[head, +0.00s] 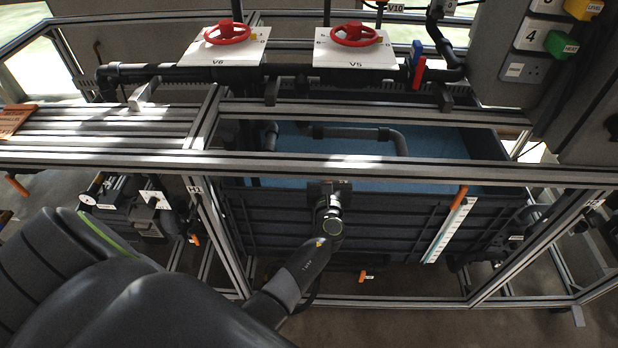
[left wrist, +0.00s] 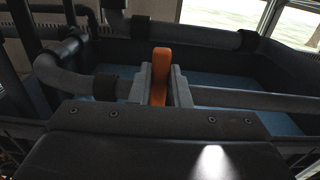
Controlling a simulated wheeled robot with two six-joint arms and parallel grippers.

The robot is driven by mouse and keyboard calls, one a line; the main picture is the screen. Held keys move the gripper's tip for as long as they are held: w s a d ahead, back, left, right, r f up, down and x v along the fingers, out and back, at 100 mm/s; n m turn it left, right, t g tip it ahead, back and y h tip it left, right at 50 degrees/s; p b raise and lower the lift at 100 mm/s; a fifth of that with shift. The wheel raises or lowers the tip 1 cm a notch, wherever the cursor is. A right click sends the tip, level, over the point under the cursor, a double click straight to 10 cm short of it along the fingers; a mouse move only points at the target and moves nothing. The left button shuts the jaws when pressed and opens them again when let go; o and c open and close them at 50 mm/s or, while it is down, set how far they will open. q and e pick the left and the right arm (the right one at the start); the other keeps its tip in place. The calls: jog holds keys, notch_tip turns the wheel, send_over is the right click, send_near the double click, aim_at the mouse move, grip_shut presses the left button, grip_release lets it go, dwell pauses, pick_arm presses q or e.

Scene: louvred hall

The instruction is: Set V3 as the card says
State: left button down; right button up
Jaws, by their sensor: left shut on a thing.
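In the left wrist view, the fingers of my left gripper (left wrist: 160,88) are shut on an upright orange handle (left wrist: 160,70), one grey finger on each side. In the head view, my left arm reaches up to the front of the blue-lined tank (head: 300,225). The wrist end (head: 328,190) is at the tank's upper front edge, and the fingers and held handle cannot be made out there. I cannot read a V3 label on the handle. An orange board (head: 14,119) lies at the left edge, and its text is too small to read. My right gripper is not in view.
Red handwheels marked V6 (head: 227,32) and V5 (head: 356,34) stand on white plates behind. A metal frame rail (head: 400,168) crosses above the tank front. A white scale (head: 449,232) is on the tank's right front. A grey panel (head: 540,55) with coloured tags stands at upper right.

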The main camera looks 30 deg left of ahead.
pick_arm(q)
jog(key=c, duration=1.3)
grip_release()
jog(key=v, duration=0.7)
jog(key=shift+s+a, duration=0.1)
